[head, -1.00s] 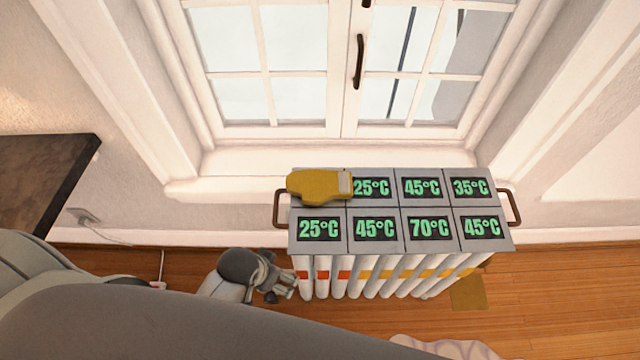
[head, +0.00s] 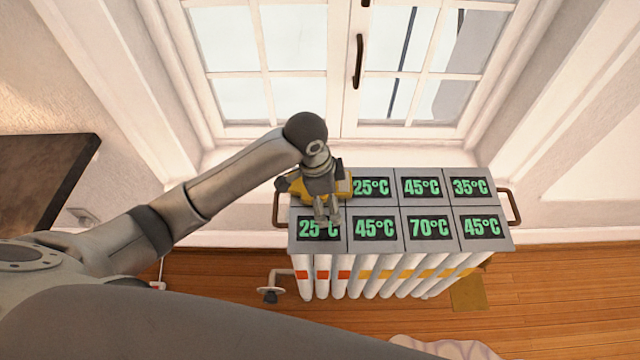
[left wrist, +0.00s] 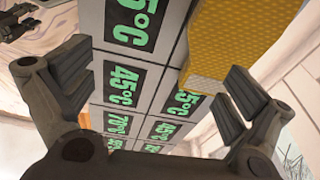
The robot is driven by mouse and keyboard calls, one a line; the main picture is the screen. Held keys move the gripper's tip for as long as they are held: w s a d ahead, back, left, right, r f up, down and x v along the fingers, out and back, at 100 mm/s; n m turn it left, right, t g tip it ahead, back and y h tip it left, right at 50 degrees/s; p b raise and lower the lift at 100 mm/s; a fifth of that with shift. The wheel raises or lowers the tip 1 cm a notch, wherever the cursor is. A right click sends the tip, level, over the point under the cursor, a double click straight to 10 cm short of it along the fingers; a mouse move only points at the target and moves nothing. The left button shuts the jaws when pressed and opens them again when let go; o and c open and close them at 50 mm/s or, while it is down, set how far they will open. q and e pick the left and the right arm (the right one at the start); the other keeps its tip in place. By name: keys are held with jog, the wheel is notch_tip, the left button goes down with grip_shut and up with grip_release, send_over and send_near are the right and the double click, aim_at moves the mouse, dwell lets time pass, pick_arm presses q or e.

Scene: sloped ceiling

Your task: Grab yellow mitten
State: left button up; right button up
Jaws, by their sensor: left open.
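The yellow mitten (head: 342,187) lies on the back left of the radiator's top. In the head view my left arm and gripper cover much of it. My left gripper (head: 327,214) is over the radiator's left end, by the mitten's front side, with its fingers toward the front left panel. In the left wrist view the left gripper (left wrist: 157,85) is open, with nothing held between its fingers. There the mitten (left wrist: 238,38) shows at the upper right, beyond the right finger, with its paler textured cuff nearest. Whether a finger touches it I cannot tell. My right gripper is not in view.
The radiator (head: 404,205) has several panels with green temperature readings and brown side handles (head: 511,207). A window (head: 345,70) is behind it. A pipe with a valve (head: 270,292) is at its lower left. A dark tabletop (head: 40,180) stands at the left.

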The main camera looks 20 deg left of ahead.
pick_arm(q)
jog(key=w+a+r+m+y, duration=0.2)
jog(key=w+a+r, duration=0.3)
jog(key=a, duration=0.1)
jog(key=shift+g, duration=0.4)
jog(key=f, duration=0.5)
jog(key=shift+w+f, duration=0.1)
jog(key=shift+w, duration=0.15)
jog(key=shift+w+d+f, duration=0.15)
jog(key=shift+d+f, duration=0.05)
jog(key=shift+f, duration=1.15)
jog(key=shift+w+d+f, duration=0.1)
jog(key=shift+d+f, duration=0.1)
jog(key=shift+f, duration=1.1)
jog(key=c, duration=0.9)
